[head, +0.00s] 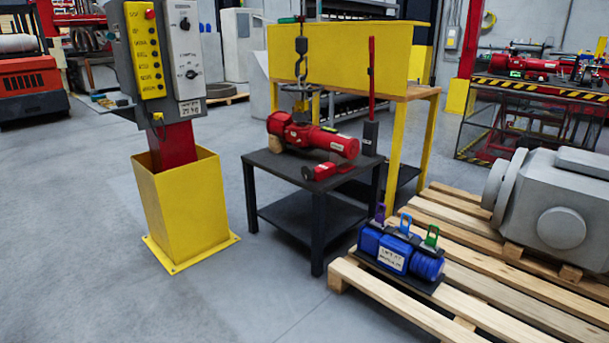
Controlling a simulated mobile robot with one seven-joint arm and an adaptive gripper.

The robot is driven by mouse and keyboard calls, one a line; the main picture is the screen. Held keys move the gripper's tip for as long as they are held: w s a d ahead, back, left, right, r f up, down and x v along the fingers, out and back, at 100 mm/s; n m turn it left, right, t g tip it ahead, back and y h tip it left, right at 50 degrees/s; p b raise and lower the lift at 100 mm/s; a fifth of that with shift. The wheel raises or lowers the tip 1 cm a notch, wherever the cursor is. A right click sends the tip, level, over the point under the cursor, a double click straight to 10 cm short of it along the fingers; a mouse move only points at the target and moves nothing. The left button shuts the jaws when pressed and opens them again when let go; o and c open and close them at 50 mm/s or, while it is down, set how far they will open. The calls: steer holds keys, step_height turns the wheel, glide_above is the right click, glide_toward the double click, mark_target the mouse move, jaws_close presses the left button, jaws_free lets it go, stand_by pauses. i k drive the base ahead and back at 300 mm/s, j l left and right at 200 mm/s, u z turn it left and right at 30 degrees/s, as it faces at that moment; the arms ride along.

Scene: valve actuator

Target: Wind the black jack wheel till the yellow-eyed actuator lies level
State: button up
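A red actuator (325,139) lies on a black table (262,165) in the head view, with its left end on a wooden block (276,144). It looks slightly tilted, its right end lower. A chain hook (301,48) hangs above its left part, near a thin ring and a small yellowish part (300,104); I cannot tell whether that is its eye or whether the hook is attached. A small red device (328,170) with a dark round end (308,174) sits at the table's front edge; I cannot tell whether that end is the jack wheel. My gripper is out of view.
A blue unit (398,252) with purple, blue and green eyes sits on a wooden pallet (485,301), beside a large grey housing (563,205). A yellow control pedestal (186,205) stands left. A red lever (371,82) stands behind the table. The floor before the table is clear.

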mark_target(307, 171)
steer(key=i+j+u, duration=0.2)
steer(key=i+j, duration=1.85)
steer(key=i, duration=0.15)
steer(key=i+l, duration=0.25)
steer(key=l, duration=0.15)
